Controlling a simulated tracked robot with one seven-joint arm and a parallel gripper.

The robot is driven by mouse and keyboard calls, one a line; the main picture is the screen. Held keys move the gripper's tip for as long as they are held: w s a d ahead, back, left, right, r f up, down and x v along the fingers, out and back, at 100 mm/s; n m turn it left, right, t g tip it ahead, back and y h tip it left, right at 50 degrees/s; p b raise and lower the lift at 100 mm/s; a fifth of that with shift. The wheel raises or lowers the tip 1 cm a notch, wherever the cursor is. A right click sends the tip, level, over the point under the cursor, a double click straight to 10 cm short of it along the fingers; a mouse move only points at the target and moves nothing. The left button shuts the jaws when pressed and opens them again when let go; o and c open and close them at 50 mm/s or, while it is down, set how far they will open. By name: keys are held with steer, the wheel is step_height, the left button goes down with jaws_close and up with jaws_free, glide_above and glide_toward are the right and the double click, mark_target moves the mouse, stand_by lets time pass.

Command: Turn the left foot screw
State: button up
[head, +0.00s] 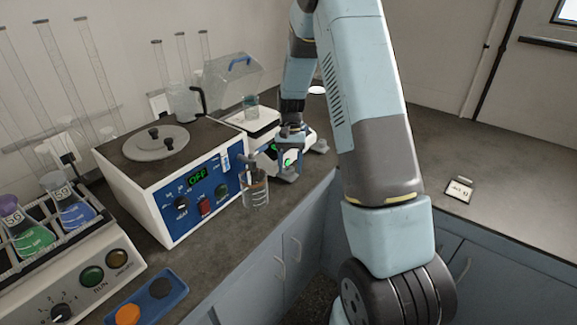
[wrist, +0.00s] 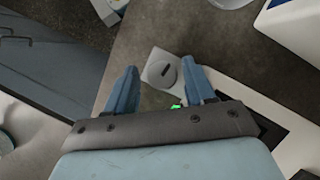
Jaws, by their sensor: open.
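In the wrist view a grey foot with a round, slotted screw head (wrist: 163,70) lies on the dark worktop beside a white device (wrist: 225,88). I cannot tell from this view whether it is the left foot. My gripper (wrist: 159,66) is open, with one blue finger on each side of the screw head in the picture. The gap in height is hard to judge, and no contact shows. In the head view my gripper (head: 288,165) is at the front of the white device (head: 262,121), hiding much of it. A grey foot (head: 320,146) shows to its right.
A white and blue bath (head: 165,205) reading OFF stands left of my gripper, with a glass vessel (head: 256,190) at its corner. A flask shaker (head: 70,275) stands at front left. The worktop (head: 490,165) at right is mostly bare, with a small card (head: 459,190).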

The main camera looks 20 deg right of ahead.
steer(key=shift+w+a+r, duration=0.1)
steer(key=shift+r, duration=0.05)
steer(key=shift+w+r, duration=0.1)
steer(key=shift+r, duration=0.15)
steer(key=v, duration=1.3)
steer(key=shift+f, duration=0.1)
steer(key=s+r+n+t, duration=0.2)
steer(key=s+r+t, duration=0.3)
steer(key=s+r, duration=1)
steer(key=s+a+r+n+t, duration=0.1)
steer(key=s+t, duration=0.1)
steer(key=s, duration=0.7)
steer(key=s+r+t+h, duration=0.1)
steer(key=s+r+t, duration=0.1)
steer(key=s, duration=0.8)
steer(key=shift+s+a+n+t, duration=0.25)
steer(key=shift+a+n+t, duration=0.15)
steer(key=shift+t, duration=0.1)
